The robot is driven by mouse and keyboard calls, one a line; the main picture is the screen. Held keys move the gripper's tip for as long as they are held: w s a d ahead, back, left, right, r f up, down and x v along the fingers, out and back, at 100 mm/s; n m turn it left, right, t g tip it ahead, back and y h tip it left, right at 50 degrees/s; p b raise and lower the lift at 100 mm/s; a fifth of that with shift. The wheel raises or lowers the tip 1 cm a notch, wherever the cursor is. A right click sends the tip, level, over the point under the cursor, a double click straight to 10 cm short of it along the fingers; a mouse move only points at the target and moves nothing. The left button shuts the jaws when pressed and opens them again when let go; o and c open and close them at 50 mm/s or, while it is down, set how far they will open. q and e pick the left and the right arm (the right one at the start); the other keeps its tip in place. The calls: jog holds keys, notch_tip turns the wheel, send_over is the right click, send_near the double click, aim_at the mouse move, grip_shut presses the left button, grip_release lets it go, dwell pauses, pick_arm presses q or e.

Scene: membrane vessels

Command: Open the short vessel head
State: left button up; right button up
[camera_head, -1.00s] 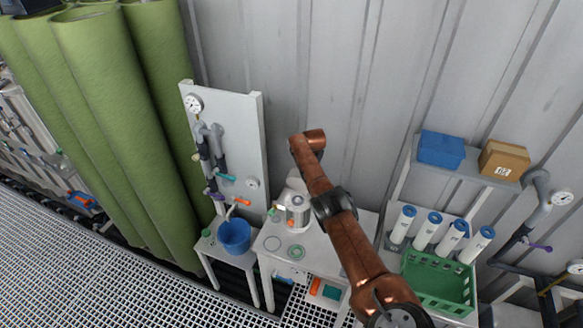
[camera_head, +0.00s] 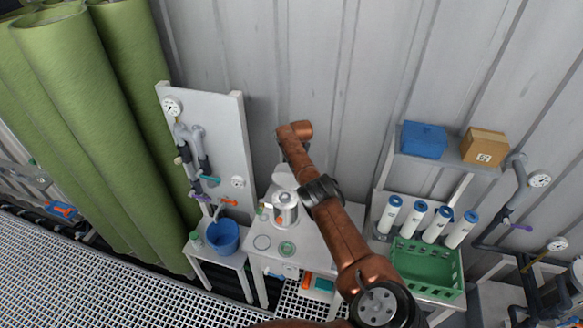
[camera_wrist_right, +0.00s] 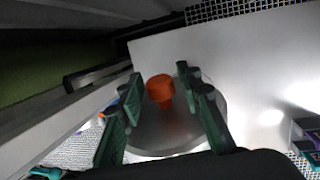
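The short vessel (camera_head: 286,213) is a small silvery cylinder standing upright on a white table (camera_head: 312,240). A pale rounded part (camera_head: 284,178) shows just behind its top; I cannot tell whether it is a raised lid. In the right wrist view, an orange knob (camera_wrist_right: 161,89) stands over a round grey surface (camera_wrist_right: 168,133). My right gripper (camera_wrist_right: 158,85) has its green fingers spread on both sides of the knob, with visible gaps. In the head view my right arm reaches over the table and its fingers are hidden. My left gripper is not in view.
A blue bucket (camera_head: 223,237) stands on a lower stand left of the table. A piping panel (camera_head: 212,140) rises behind it. A green crate (camera_head: 428,268) and several white filter cartridges (camera_head: 415,218) are at the right. A green ring (camera_head: 287,248) lies at the table's front.

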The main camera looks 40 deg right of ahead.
jog(key=shift+o, duration=0.6)
jog(key=shift+a+r, duration=0.25)
jog(key=shift+r, duration=0.2)
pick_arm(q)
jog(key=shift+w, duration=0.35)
pick_arm(e)
jog(key=v, duration=1.1)
jog(key=shift+s+d, duration=0.2)
jog(key=shift+d, duration=0.1)
